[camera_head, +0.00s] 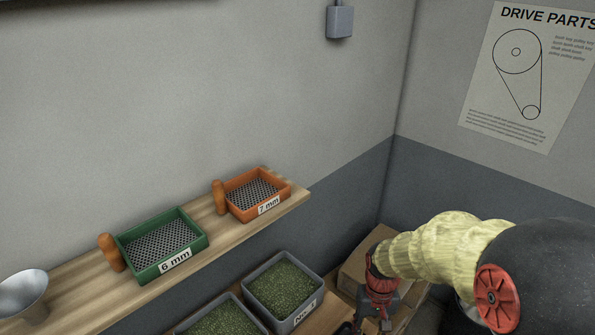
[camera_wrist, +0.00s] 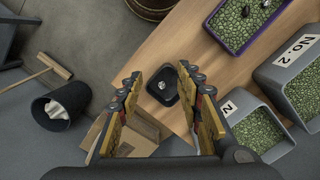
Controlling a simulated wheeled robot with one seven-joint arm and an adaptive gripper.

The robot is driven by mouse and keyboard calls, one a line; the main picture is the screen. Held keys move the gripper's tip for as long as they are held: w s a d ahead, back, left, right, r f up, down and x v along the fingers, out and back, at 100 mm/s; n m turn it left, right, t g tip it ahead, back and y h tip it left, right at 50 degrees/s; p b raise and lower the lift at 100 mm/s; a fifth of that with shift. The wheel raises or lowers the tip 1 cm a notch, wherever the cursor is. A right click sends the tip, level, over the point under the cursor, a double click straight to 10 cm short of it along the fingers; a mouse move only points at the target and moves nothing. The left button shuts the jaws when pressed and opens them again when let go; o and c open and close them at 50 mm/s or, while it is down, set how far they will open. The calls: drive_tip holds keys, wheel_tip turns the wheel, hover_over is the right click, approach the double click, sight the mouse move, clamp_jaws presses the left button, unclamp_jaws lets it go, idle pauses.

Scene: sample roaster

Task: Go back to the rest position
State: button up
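My gripper (camera_wrist: 161,76) is open in the wrist view, its two fingers spread wide with nothing between them. It points down over a wooden bench top (camera_wrist: 160,52). A small black square dish (camera_wrist: 156,97) with a small pale object in it shows between and beyond the fingertips. In the head view my arm, in a yellow sleeve, reaches in from the right, with the red wrist above a cardboard box; the fingertips are hard to make out there.
Grey bins of green beans (camera_head: 284,287) stand left of my wrist. A wall shelf (camera_head: 82,290) holds a green sieve (camera_head: 161,245), an orange sieve (camera_head: 257,194) and a metal bowl (camera_head: 22,292). The wrist view shows a black waste bin (camera_wrist: 61,105), a broom (camera_wrist: 52,66) and a cardboard box (camera_wrist: 135,140).

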drive_tip(key=s+r+t+b, duration=0.6)
drive_tip(key=s+r+b, duration=0.5)
drive_tip(key=s+r, duration=0.1)
drive_tip(key=shift+s+r+t+b, duration=0.25)
drive_tip(key=shift+r+t+b, duration=0.05)
drive_tip(key=shift+t, duration=0.1)
drive_tip(key=shift+w+a, duration=0.1)
idle(0.5)
